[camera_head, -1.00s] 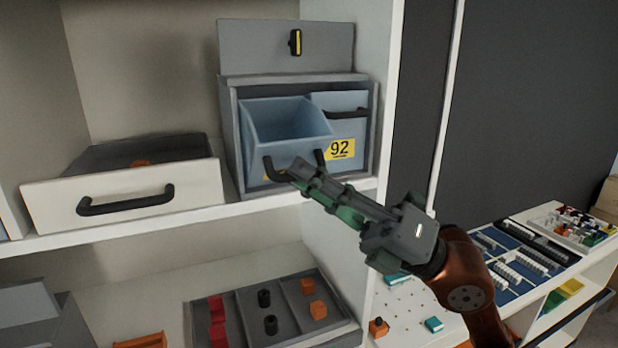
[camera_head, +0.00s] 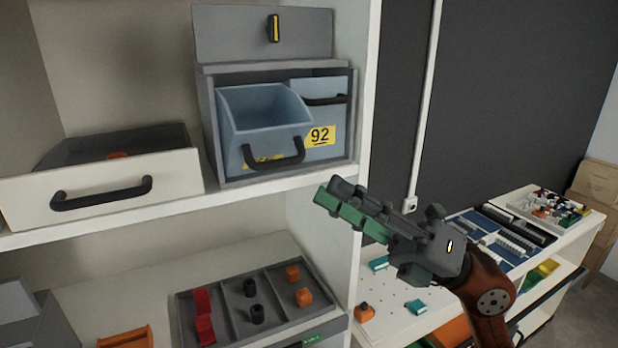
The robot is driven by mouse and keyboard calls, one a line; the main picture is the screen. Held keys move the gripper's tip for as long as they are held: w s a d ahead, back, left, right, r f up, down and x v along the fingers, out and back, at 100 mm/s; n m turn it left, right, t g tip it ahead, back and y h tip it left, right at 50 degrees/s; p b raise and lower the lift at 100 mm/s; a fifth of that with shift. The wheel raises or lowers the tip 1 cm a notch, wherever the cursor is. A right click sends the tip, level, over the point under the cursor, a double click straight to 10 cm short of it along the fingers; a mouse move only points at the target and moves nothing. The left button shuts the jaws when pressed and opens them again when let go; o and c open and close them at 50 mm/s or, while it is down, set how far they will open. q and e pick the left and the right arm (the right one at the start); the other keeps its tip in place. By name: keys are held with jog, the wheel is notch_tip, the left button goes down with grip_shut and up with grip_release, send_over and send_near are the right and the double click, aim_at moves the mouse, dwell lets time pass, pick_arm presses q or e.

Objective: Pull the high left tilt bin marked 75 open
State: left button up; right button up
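The left tilt bin (camera_head: 262,108) is light blue and sits in a grey cabinet (camera_head: 206,125) on the upper shelf. It is tilted forward, with its open top showing. Its black handle (camera_head: 275,163) hangs at the front. A yellow label (camera_head: 262,161) shows only in part behind the handle, and its number cannot be read. The right tilt bin (camera_head: 330,115), marked 92, is upright beside it. My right gripper (camera_head: 328,195) is below and to the right of the left bin's handle, apart from it and holding nothing visible. Its finger gap cannot be made out. My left gripper is out of view.
A white drawer (camera_head: 110,188) with a black handle stands pulled out left of the cabinet. A divided tray (camera_head: 235,310) with small coloured parts lies on the shelf below. The shelf's side wall (camera_head: 372,110) is just right of the cabinet. A low bench (camera_head: 520,235) stands at right.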

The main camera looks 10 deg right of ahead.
jog(key=v, duration=0.3)
jog(key=shift+s+d+f, duration=0.15)
jog(key=shift+d+f, duration=0.05)
jog(key=shift+d, duration=0.1)
